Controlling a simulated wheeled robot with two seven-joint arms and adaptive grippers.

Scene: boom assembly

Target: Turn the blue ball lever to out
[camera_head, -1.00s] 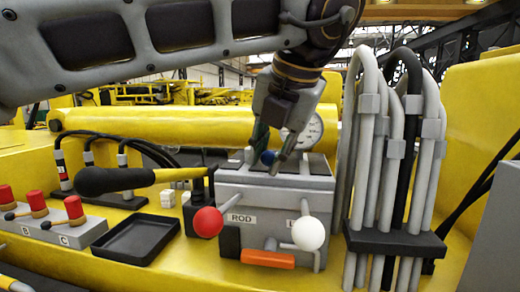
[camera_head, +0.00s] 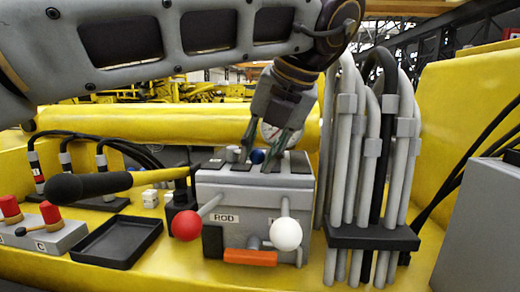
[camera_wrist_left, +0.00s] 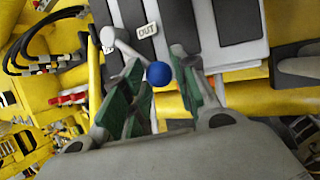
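The blue ball lever (camera_head: 257,156) stands on top of the grey control box (camera_head: 255,198). Its blue ball (camera_wrist_left: 159,74) also shows in the left wrist view, near a label reading OUT (camera_wrist_left: 147,30). My left gripper (camera_head: 257,156) is above the box, pointing down, with its green-padded fingers apart on either side of the ball. In the left wrist view the ball lies between the fingertips, with a visible gap on the right side; contact cannot be told. My right gripper is not in view.
A red ball lever (camera_head: 186,225) and a white ball lever (camera_head: 286,234) stick out from the box front, with an orange handle (camera_head: 250,257) below. Grey and black hoses (camera_head: 367,150) rise close at right. A black-gripped lever (camera_head: 88,186) and an empty black tray (camera_head: 118,242) are at left.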

